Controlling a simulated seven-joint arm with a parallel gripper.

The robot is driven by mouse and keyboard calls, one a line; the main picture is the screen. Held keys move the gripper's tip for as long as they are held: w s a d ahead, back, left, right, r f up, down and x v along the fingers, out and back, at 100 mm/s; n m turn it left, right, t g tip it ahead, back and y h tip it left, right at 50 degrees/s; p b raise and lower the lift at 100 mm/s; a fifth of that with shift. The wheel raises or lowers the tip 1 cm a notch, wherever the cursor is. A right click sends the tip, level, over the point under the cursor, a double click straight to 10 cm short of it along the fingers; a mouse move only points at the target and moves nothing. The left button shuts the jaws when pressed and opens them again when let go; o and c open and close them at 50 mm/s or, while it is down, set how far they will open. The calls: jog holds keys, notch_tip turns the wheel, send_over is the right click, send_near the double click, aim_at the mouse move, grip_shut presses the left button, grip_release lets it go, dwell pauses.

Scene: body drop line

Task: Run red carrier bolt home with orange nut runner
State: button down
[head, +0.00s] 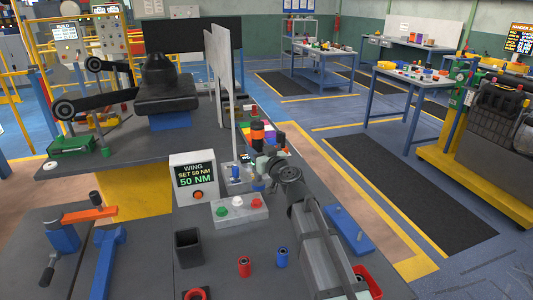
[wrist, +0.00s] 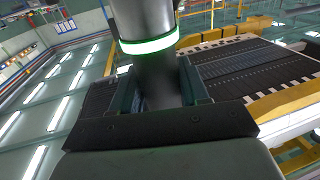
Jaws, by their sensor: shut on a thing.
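My gripper (head: 264,163) is above the bench, to the right of the torque display, and small in the head view. It is shut on an upright tool with an orange and black top, which looks like the orange nut runner (head: 257,132). In the wrist view the jaws (wrist: 165,100) close around the tool's grey cylinder (wrist: 148,20), which has a lit green ring. The tool's lower end is largely hidden by my gripper and the bench items. I cannot pick out the red carrier bolt with certainty in either view.
A torque display (head: 194,178) reads WING SET 50 NM. A button box (head: 238,211) stands in front of it. A red socket (head: 243,266), a blue socket (head: 281,257) and a black square cup (head: 188,246) stand nearer. A tall white panel (head: 222,75) rises behind my gripper.

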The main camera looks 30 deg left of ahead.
jog(key=shift+s+a+r+n+g+y, duration=0.15)
jog(key=shift+s+a+n+g+y, duration=0.15)
jog(key=shift+s+g, duration=0.15)
jog(key=shift+d, duration=0.1)
